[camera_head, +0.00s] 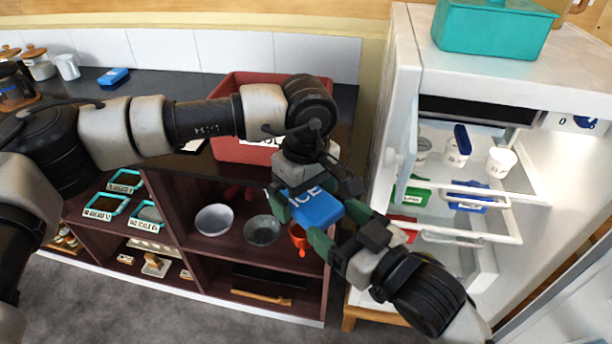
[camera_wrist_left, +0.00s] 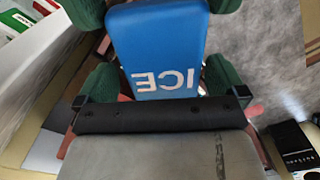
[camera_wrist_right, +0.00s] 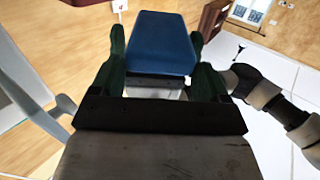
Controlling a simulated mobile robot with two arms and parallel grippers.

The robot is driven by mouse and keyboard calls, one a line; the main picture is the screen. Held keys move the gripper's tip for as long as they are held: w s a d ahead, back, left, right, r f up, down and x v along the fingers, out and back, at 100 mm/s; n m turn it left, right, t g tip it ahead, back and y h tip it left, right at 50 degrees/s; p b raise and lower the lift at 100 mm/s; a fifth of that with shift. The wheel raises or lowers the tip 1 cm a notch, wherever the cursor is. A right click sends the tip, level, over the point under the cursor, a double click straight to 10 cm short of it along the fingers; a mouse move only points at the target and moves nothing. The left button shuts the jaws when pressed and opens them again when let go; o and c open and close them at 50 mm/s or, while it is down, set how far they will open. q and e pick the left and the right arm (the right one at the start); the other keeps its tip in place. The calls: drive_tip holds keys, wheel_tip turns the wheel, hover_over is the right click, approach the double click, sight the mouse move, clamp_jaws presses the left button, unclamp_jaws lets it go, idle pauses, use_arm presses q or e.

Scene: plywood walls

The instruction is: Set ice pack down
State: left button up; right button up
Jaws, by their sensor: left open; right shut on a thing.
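A blue ice pack (camera_head: 315,207) with white "ICE" lettering is held in the air in front of the shelf unit, between my two grippers. My right gripper (camera_head: 333,232) is shut on its lower right end. The pack also shows between the green fingers in the right wrist view (camera_wrist_right: 160,45). My left gripper (camera_head: 303,197) is at the pack's upper left end. Its fingers are open on either side of the pack, which fills much of the left wrist view (camera_wrist_left: 160,50). Whether the left fingers touch the pack is unclear.
A red crate (camera_head: 228,150) stands on the dark counter (camera_head: 170,85), partly hidden by my left arm. A blue block (camera_head: 113,76) lies on the counter. Bowls (camera_head: 214,219) and labelled trays (camera_head: 104,207) fill the shelves below. The fridge (camera_head: 500,90) stands open at right, holding tubs.

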use_arm(q)
drive_tip(key=shift+f, duration=0.2)
drive_tip(key=shift+c, duration=0.2)
drive_tip(key=c, duration=0.9)
drive_tip(key=shift+c, duration=0.4)
use_arm(e)
drive_tip(key=o, duration=1)
drive_tip(key=shift+o, duration=0.2)
drive_tip(key=shift+r, duration=0.1)
